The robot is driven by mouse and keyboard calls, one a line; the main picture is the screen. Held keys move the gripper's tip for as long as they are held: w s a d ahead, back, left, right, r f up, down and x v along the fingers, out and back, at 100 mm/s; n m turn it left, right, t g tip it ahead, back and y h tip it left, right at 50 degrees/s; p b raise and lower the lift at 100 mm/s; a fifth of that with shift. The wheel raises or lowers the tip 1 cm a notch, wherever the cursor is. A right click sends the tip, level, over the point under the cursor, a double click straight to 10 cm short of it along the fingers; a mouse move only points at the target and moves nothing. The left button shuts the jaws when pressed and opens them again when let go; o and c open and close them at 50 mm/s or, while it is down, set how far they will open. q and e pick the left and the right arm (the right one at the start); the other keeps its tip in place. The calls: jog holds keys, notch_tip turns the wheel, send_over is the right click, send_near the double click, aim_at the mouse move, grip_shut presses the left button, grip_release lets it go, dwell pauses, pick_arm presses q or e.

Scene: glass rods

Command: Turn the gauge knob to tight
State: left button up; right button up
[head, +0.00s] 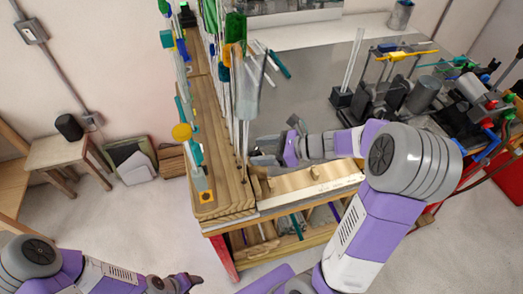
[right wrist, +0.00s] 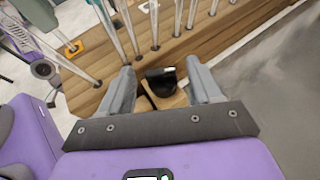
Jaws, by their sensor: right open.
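A small black knob-like part (right wrist: 161,82) sits on a wooden block in the right wrist view; I take it for the gauge knob, and its marking is too small to read. My right gripper (right wrist: 160,74) is open, with one grey finger on each side of the black part. I cannot tell whether the fingers touch it. In the head view my right gripper (head: 264,153) is beside the wooden rack's base, and the knob cannot be made out there. My left gripper (head: 187,283) is low at the bottom left, away from the bench; its jaws are unclear.
A wooden rack base (head: 222,180) carries several upright glass rods close to my right gripper. Burners and tools (head: 420,90) crowd the right side. The grey bench top (head: 310,100) has clear room in the middle.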

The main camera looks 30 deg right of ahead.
jog(key=shift+w+a+f, duration=0.1)
jog(key=shift+w+a, duration=0.05)
jog(key=shift+a, duration=0.05)
jog(key=shift+c, duration=0.3)
jog(key=c, duration=1)
jog(key=shift+w+d+n+g+y, duration=0.1)
jog(key=shift+n+g+y, duration=0.35)
jog(key=shift+n+g, duration=0.2)
jog(key=shift+w+d+n+g+y, duration=0.1)
jog(key=shift+n+g+y, duration=0.35)
jog(key=shift+n+g, duration=0.15)
jog(key=shift+w+n+g+y+p, duration=0.15)
jog(key=shift+n+g+y+p, duration=0.6)
jog(key=shift+n+g, duration=0.95)
